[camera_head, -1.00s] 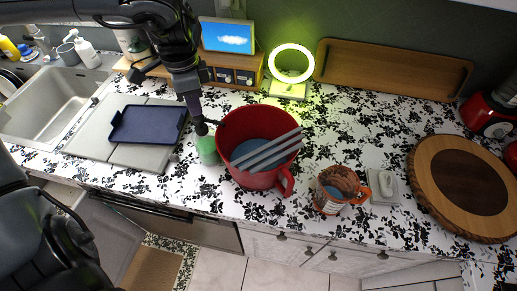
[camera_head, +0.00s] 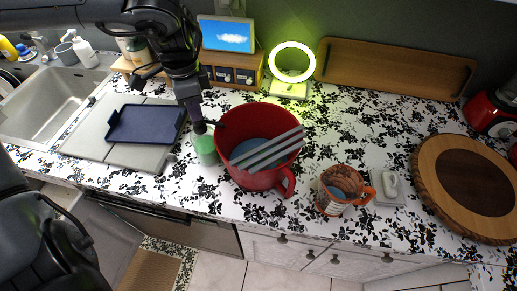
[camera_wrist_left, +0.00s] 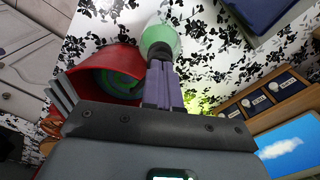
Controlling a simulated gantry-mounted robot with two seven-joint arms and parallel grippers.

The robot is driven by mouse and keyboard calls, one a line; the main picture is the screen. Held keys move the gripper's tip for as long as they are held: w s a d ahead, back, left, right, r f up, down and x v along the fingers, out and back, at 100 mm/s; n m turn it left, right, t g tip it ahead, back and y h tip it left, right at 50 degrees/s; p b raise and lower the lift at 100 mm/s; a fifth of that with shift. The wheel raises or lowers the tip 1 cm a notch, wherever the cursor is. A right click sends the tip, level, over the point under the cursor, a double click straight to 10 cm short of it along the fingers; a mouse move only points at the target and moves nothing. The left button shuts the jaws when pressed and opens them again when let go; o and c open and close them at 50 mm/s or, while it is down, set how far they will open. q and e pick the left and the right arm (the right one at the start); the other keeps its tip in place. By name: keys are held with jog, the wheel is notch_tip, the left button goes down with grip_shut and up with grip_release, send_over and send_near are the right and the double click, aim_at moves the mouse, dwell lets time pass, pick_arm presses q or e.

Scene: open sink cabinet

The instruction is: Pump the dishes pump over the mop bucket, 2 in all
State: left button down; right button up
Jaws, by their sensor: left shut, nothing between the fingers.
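The dishes pump (camera_head: 205,150) is a pale green bottle standing upright on the counter, with a dark nozzle at its top pointing right over the bucket's rim. The mop bucket (camera_head: 240,178) is red, with a handle at its lower right; it stands just right of the pump. My left gripper (camera_head: 196,118) is shut and empty, pointing down at the top of the pump; I cannot tell whether it touches. In the left wrist view, the purple fingers (camera_wrist_left: 162,85) are together against the green bottle (camera_wrist_left: 160,38), and the red bucket (camera_wrist_left: 95,75) is beside them. My right gripper is out of view.
Grey bars lie across the bucket. A mug (camera_head: 338,190) and a soap dish (camera_head: 390,186) stand to its right, with a round wooden board (camera_head: 435,180) farther right. A navy tray (camera_head: 145,124) lies left of the pump, by the sink (camera_head: 45,105). A ring lamp (camera_head: 291,62) stands behind.

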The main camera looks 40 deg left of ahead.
pick_arm(q)
jog(key=shift+r+p, duration=1)
jog(key=shift+r, duration=0.4)
jog(key=shift+f, duration=0.35)
jog(key=shift+f+b, duration=1.15)
jog(key=shift+b, duration=0.1)
jog(key=shift+r, duration=0.15)
jog(key=shift+r+p, duration=1.1)
jog(key=shift+r, duration=0.25)
